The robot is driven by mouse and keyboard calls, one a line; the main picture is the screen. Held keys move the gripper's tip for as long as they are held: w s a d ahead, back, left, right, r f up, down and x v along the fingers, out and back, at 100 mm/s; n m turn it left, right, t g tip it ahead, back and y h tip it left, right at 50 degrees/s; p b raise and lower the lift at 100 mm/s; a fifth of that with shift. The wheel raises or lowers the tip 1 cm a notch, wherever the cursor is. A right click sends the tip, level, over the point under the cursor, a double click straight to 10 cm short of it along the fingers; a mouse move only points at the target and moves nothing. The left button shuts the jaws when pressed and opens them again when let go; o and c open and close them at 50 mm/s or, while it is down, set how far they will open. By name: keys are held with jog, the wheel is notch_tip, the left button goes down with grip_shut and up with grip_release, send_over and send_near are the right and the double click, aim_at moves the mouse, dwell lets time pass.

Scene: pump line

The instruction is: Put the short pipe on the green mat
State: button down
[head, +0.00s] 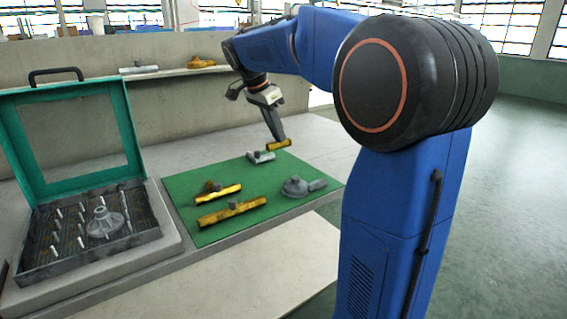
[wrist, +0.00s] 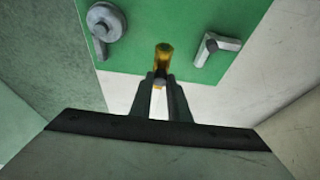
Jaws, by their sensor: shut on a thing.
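My gripper (head: 275,137) is shut on a short yellow pipe (head: 280,146). It holds the pipe near the far edge of the green mat (head: 270,177). In the wrist view the yellow pipe (wrist: 164,52) sticks out between the fingers of my gripper (wrist: 160,82), and overlaps the edge of the green mat (wrist: 150,20). The height of the pipe above the mat is hard to tell. The fingers hide part of the pipe.
On the mat lie a grey fitting (head: 260,157) close to the held pipe, a grey round part (head: 297,187), and two yellow pipe pieces (head: 218,194) (head: 232,212). An open teal case (head: 128,130) stands left. The mat's middle is clear.

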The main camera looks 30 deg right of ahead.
jog(key=shift+f, duration=4.15)
jog(key=shift+f, duration=0.15)
jog(key=c, duration=1.7)
grip_release()
jog(key=shift+o, duration=0.2)
jog(key=v, duration=1.2)
jog(key=s+a+f+n, duration=0.2)
jog(key=s+n, duration=0.1)
jog(key=s, duration=0.2)
jog(key=s+a+f+n+t+y, duration=0.1)
jog(key=s+f+n, duration=0.2)
jog(key=s, duration=0.3)
jog(key=s+a+f+n+t+y, duration=0.1)
jog(key=s+a+f+n, duration=0.1)
jog(key=s, duration=0.3)
jog(key=shift+s+a+f+n, duration=0.2)
jog(key=shift+a+f+n, duration=0.2)
jog(key=shift+n, duration=0.2)
jog(key=s+a+f+n+t+y, duration=0.1)
jog(key=s+a+f+n, duration=0.1)
jog(key=s+f+n, duration=0.2)
jog(key=s+a+f+n+t+y, duration=0.1)
jog(key=s+f+n, duration=0.3)
jog(key=s+f, duration=0.5)
jog(key=shift+s+a+f+t, duration=0.3)
jog(key=shift+a+f, duration=0.05)
jog(key=shift+a, duration=0.55)
